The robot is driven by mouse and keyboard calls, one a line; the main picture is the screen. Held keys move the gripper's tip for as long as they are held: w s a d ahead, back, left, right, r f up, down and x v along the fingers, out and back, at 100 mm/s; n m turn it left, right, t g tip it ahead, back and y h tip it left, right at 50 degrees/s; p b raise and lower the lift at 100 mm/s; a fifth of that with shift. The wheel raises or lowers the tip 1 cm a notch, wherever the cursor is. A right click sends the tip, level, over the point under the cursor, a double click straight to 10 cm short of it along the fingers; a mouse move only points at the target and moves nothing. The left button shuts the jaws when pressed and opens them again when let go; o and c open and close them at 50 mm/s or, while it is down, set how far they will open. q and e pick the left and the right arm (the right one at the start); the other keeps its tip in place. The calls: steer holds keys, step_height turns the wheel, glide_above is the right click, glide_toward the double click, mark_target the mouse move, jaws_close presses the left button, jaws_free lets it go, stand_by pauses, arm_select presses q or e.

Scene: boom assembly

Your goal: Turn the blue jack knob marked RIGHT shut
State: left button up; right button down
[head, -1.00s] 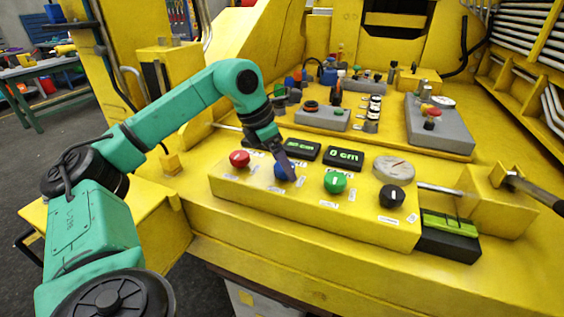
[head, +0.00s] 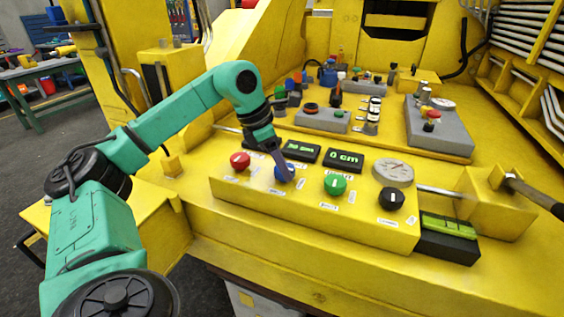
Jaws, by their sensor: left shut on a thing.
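The blue knob (head: 286,173) sits on the sloped yellow control box, between a red knob (head: 240,161) and a green knob (head: 335,184). Its label is too small to read. My left gripper (head: 285,169) reaches down from above and is shut on the blue knob, its fingers hiding part of it. A green-lit display (head: 301,151) stands just behind the blue knob, and another display (head: 343,160) beside it reads 0 cm. My right gripper is not in view.
A black knob (head: 391,199) and a round gauge (head: 393,172) are on the right of the yellow box (head: 310,205). Grey panels with small knobs (head: 438,125) stand behind. A lever (head: 535,193) juts in at the right.

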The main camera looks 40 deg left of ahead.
arm_select(q)
steer(key=m+p, duration=0.1)
steer(key=m+h, duration=0.1)
steer(key=m, duration=0.1)
steer(key=m+g+p, duration=0.1)
steer(key=shift+w+r+p, duration=0.1)
steer(key=shift+r+p, duration=0.15)
steer(key=shift+p, duration=0.1)
steer(key=m+g+p, duration=0.1)
steer(key=m+p, duration=0.1)
steer(key=m, duration=0.1)
steer(key=m+g+h+p, duration=0.1)
steer(key=m+p, duration=0.1)
steer(key=p, duration=0.1)
steer(key=shift+w+a+m, duration=0.1)
steer(key=shift+w+m, duration=0.05)
steer(key=shift+m, duration=0.25)
steer(key=m+g+p, duration=0.1)
steer(key=m+p, duration=0.1)
steer(key=shift+m, duration=0.4)
steer(key=shift+w+f+m+g+y+p, duration=0.15)
steer(key=shift+m+g+p, duration=0.3)
steer(key=shift+m, duration=0.45)
steer(key=shift+s+f+m+g+y+p, duration=0.15)
steer(key=shift+m+g+p, duration=0.25)
steer(key=shift+m, duration=0.5)
steer(key=shift+w, duration=0.1)
steer(key=o, duration=1.4)
steer(key=shift+r, duration=0.1)
